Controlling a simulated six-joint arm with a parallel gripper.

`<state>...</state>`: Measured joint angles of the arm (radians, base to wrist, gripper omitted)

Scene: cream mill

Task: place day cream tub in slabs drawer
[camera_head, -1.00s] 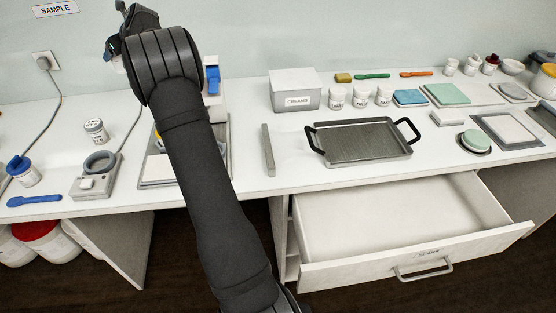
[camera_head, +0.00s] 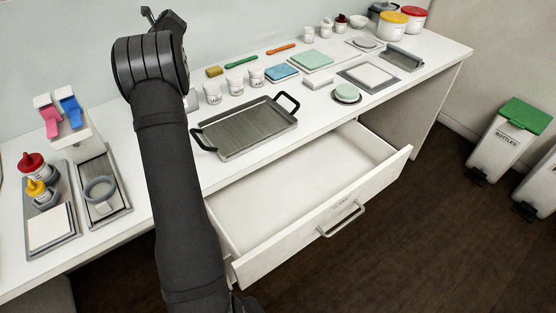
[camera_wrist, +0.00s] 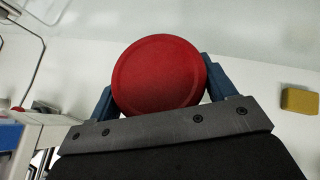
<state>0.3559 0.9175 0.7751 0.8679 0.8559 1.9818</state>
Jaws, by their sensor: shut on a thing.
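My gripper (camera_wrist: 158,88) is shut on a round thing with a red lid (camera_wrist: 160,72), seen from its lid end in the wrist view. A blue finger presses on each side of it. It is likely the day cream tub, but no label shows. In the head view my gripper (camera_head: 165,18) is raised at the upper left, mostly behind my own arm, and the held tub is hidden. The drawer (camera_head: 285,252) below the worktop is pulled open, and its visible inside is empty. Its front label is too small to read surely.
A metal tray (camera_head: 245,130) with black handles stands on the worktop behind the drawer. Several white tubs (camera_head: 236,84) stand behind it. A yellow sponge (camera_head: 214,71) lies farther back; a yellow block also shows in the wrist view (camera_wrist: 299,101). The space above the drawer is clear.

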